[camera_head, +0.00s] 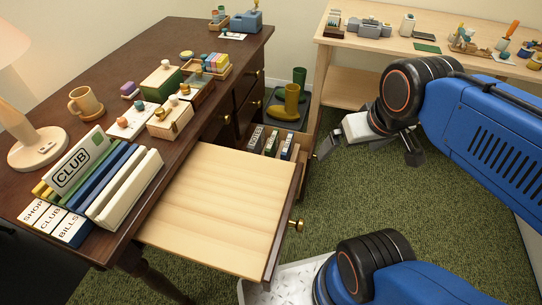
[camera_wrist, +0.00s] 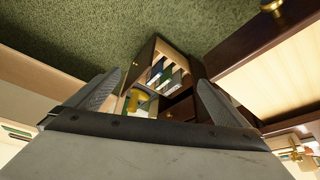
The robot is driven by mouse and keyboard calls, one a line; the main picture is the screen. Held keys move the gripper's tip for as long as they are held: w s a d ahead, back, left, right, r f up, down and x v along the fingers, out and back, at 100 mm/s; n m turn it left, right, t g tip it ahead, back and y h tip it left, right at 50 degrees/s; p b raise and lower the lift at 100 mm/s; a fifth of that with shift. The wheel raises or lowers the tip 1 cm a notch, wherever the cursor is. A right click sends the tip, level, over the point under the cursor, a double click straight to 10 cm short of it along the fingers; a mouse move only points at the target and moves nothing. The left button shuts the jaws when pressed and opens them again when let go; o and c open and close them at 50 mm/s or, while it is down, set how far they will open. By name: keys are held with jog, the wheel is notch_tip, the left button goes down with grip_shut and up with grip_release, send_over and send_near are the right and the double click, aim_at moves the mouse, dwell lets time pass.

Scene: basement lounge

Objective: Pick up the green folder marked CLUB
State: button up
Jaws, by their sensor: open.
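A file rack stands at the near left of the dark desk in the camera_head view. Its front labels read SHOP, CLUB and BILLS (camera_head: 72,230). Yellow, green, blue and white folders lean in it. A white card marked CLUB with a green square (camera_head: 76,170) faces up on the folders; a green folder edge (camera_head: 52,194) shows by it, partly hidden. My gripper (camera_head: 370,152) is open and empty, right of the desk and far from the rack. In the wrist view my gripper's fingers (camera_wrist: 158,92) are spread, with no rack clearly visible.
A pulled-out pale drawer (camera_head: 220,205) juts out beside the rack. A lower compartment holds several binders (camera_head: 270,143), also in the wrist view (camera_wrist: 165,75). Boots (camera_head: 290,98) stand behind. A lamp (camera_head: 38,145) and mug (camera_head: 85,103) sit near the rack. Green carpet is clear at right.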

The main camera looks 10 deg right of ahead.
jog(key=shift+w, duration=0.25)
jog(key=c, duration=1)
jog(key=w+d+n, duration=0.1)
jog(key=w+n, duration=0.1)
jog(key=w, duration=0.2)
jog(key=w+n+h, duration=0.1)
jog(key=w+n, duration=0.1)
jog(key=w, duration=0.3)
jog(key=w+d+f+n+h, duration=0.1)
jog(key=w+n, duration=0.1)
jog(key=w, duration=0.2)
jog(key=shift+w+d+f+g, duration=0.1)
jog(key=shift+w+d+g, duration=0.05)
jog(key=shift+d+g, duration=0.15)
jog(key=c, duration=0.4)
jog(key=n, duration=2.4)
send_over(272, 153)
jog(key=a, duration=0.2)
notch_tip(272, 153, down, 35)
jog(key=shift+c, duration=0.2)
jog(key=x, duration=1.1)
jog(key=d+x, duration=0.1)
jog(key=x, duration=0.4)
jog(key=shift+w+d+f, duration=0.1)
jog(key=shift+w, duration=0.15)
jog(key=shift+f, duration=0.25)
jog(key=shift+c, duration=0.6)
